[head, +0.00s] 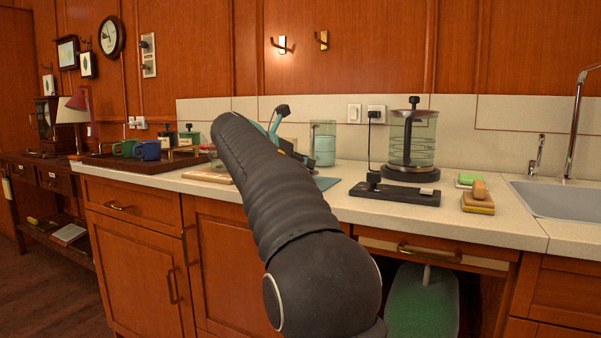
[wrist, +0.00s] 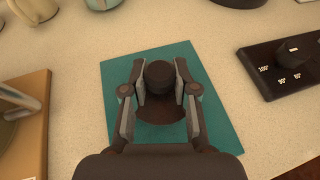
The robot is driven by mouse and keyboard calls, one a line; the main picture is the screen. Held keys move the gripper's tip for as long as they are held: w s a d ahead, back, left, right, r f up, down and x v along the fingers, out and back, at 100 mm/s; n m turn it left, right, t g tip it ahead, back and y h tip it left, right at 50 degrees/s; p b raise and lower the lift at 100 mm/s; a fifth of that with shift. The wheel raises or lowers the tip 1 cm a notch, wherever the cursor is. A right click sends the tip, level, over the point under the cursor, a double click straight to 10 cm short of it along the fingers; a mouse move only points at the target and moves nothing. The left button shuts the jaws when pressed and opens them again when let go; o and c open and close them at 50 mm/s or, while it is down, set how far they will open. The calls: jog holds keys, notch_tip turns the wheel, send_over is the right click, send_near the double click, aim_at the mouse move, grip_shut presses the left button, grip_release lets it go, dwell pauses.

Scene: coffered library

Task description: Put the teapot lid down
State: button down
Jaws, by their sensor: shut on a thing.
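The teapot lid (wrist: 163,112) is a dark brown disc with a round black knob, seen from above in the wrist view. My gripper (wrist: 159,77) is shut on the knob, one finger on each side. The lid is over a teal mat (wrist: 217,124), with mat showing all around; I cannot tell whether it touches the mat. In the head view my arm hides the lid and most of the gripper, and a corner of the teal mat (head: 327,183) shows to the right of the arm.
A black panel with a knob (head: 395,193) lies right of the mat, with a glass kettle (head: 411,138) behind it. A wooden board (wrist: 30,125) lies left of the mat. A glass jar (head: 323,142) stands behind. A sink (head: 560,198) is at far right.

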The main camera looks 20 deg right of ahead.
jog(key=shift+f, duration=0.55)
jog(key=shift+f, duration=0.25)
jog(key=c, duration=0.9)
grip_release()
jog(key=shift+r, duration=0.3)
jog(key=p+v, duration=0.2)
jog(key=v, duration=1)
